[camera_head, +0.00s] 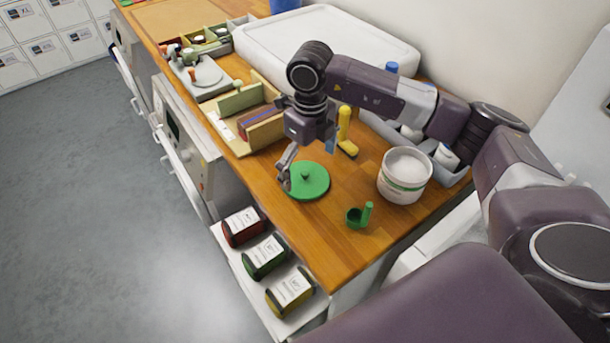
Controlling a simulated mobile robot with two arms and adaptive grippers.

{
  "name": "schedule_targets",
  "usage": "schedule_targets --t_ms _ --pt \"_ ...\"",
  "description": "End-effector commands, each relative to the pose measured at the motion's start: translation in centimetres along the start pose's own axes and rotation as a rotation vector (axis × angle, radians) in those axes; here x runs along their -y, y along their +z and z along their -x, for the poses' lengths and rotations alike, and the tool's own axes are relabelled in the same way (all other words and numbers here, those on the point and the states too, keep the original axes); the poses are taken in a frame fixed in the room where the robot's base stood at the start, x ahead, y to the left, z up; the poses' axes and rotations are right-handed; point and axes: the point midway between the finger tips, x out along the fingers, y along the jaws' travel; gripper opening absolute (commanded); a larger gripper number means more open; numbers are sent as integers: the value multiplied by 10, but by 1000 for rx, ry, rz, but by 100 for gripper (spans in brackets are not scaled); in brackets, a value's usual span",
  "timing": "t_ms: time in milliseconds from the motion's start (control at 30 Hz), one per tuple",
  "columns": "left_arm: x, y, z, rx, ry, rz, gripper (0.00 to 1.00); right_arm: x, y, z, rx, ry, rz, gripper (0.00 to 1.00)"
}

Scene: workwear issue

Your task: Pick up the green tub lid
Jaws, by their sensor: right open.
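The green tub lid (312,187) is a flat round disc with a small knob in its middle. It lies on the wooden worktop, near the front edge. My right gripper (285,181) points down at the lid's left rim, with its fingers open. A finger overlaps the rim in the view; I cannot tell whether it touches. A white tub (404,177) with a green band stands to the right of the lid, without a lid on it. My left gripper is not in view.
A green scoop (358,215) lies right of the lid. A yellow-handled brush (345,132) stands behind it. A wooden holder (255,124) is at the left, a large white bin (325,50) at the back. Labelled packs (264,257) sit on a low shelf in front.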

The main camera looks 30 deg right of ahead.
Motion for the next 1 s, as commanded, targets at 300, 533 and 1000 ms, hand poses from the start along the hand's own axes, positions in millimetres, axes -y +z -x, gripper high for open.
schedule_targets --t_ms 300,533,1000 --pt "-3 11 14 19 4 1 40 -1 1 -32 -1 0 0 100" --pt "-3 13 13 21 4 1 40 -1 2 -32 0 0 0 94" --pt "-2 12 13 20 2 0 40 -1 1 -33 -3 0 0 44"
